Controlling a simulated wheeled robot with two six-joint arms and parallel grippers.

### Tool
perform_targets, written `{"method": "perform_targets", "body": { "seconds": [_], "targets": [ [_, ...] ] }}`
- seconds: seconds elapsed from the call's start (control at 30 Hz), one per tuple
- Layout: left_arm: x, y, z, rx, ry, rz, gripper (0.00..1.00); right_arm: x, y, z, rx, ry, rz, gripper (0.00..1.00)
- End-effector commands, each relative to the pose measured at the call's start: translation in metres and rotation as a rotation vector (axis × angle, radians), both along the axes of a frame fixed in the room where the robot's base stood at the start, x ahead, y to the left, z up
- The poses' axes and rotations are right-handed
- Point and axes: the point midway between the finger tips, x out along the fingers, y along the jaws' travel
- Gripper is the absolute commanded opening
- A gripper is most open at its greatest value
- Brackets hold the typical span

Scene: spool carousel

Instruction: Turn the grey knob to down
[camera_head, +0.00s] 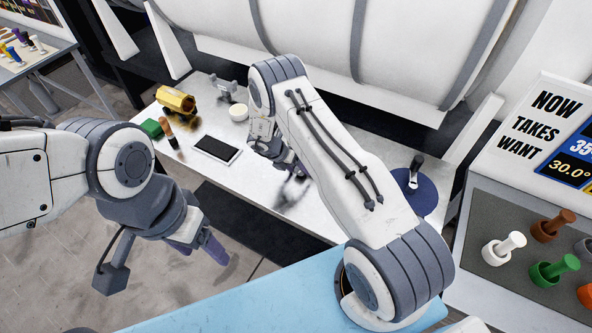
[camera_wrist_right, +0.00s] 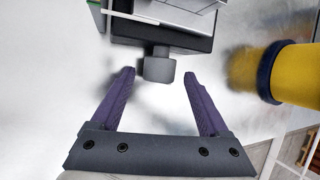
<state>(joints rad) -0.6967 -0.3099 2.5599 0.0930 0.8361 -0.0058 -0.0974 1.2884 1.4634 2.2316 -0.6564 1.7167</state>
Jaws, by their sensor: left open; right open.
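In the right wrist view a small grey block-like knob (camera_wrist_right: 160,67) projects from a dark box-shaped device. It sits just beyond and between the fingertips of my right gripper (camera_wrist_right: 160,74), which is open with nothing between its purple fingers. I cannot tell which way the knob points. In the head view my right gripper (camera_head: 290,168) is low over the white table, partly hidden by its own arm, and the knob cannot be made out there. My left gripper (camera_head: 205,246) is open and empty over the floor in front of the table.
A yellow cylinder (camera_wrist_right: 290,72) lies right of my right fingers. A panel with coloured pegs (camera_head: 500,249) stands right.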

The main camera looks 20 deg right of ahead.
Motion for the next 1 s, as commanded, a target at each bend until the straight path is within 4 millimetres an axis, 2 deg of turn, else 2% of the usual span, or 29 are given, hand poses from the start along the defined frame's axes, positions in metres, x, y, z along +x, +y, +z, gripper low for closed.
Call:
{"method": "perform_targets", "body": {
  "seconds": [0.17,0.5,0.7,0.93,1.0],
  "targets": [
    [0.0,0.0,-0.015,0.0,0.0,-0.001,0.68,0.001,0.013,0.02,0.001,-0.006,0.001,0.78],
    [0.0,0.0,-0.038,0.0,0.0,-0.003,0.68,0.001,0.042,0.074,0.0,-0.006,0.001,0.78],
    [0.0,0.0,-0.041,0.0,0.0,-0.002,0.68,-0.001,0.048,0.087,0.0,-0.001,0.001,0.78],
    [0.0,0.0,-0.04,0.0,0.0,-0.002,0.68,-0.001,0.048,0.088,-0.001,-0.001,0.0,0.78],
    [0.0,0.0,-0.041,0.0,0.0,-0.002,0.68,0.0,0.049,0.088,0.0,-0.002,0.006,0.61]
  ]
}}
